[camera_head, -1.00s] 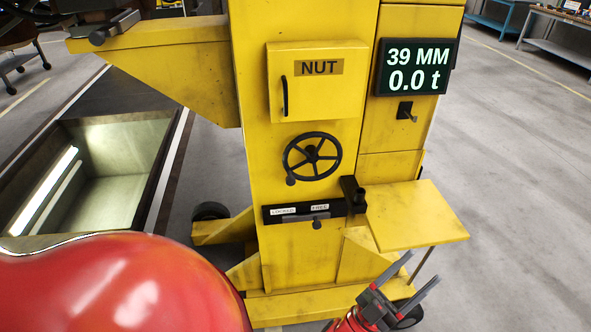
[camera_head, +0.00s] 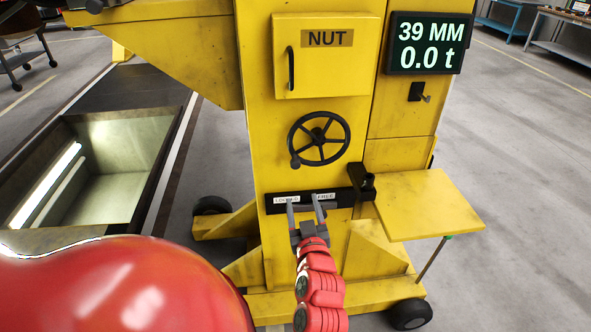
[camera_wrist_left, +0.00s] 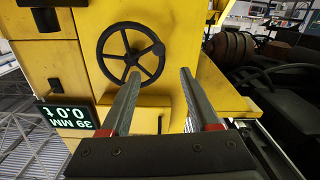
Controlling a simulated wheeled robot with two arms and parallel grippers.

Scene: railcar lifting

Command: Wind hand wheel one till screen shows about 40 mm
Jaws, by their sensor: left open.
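Hand wheel one is probably the black spoked wheel (camera_head: 319,139) on the yellow column; no number shows on it. Its knob sits at the lower left of the rim. The wheel also shows in the left wrist view (camera_wrist_left: 131,54). The screen (camera_head: 430,44) reads 39 MM and 0.0 t; it appears upside down in the left wrist view (camera_wrist_left: 68,115). My left gripper (camera_head: 306,204) is open below the wheel, in front of the LOCKED/FREE plate (camera_head: 345,197). It hides the small lever there. In the wrist view its fingers (camera_wrist_left: 158,90) hold nothing. My right gripper is out of view.
The NUT door (camera_head: 326,55) with a black handle is above the wheel. A yellow shelf (camera_head: 430,205) juts out at the right, beside a black socket (camera_head: 367,185). A lit floor pit (camera_head: 120,185) lies left. Open floor is to the right.

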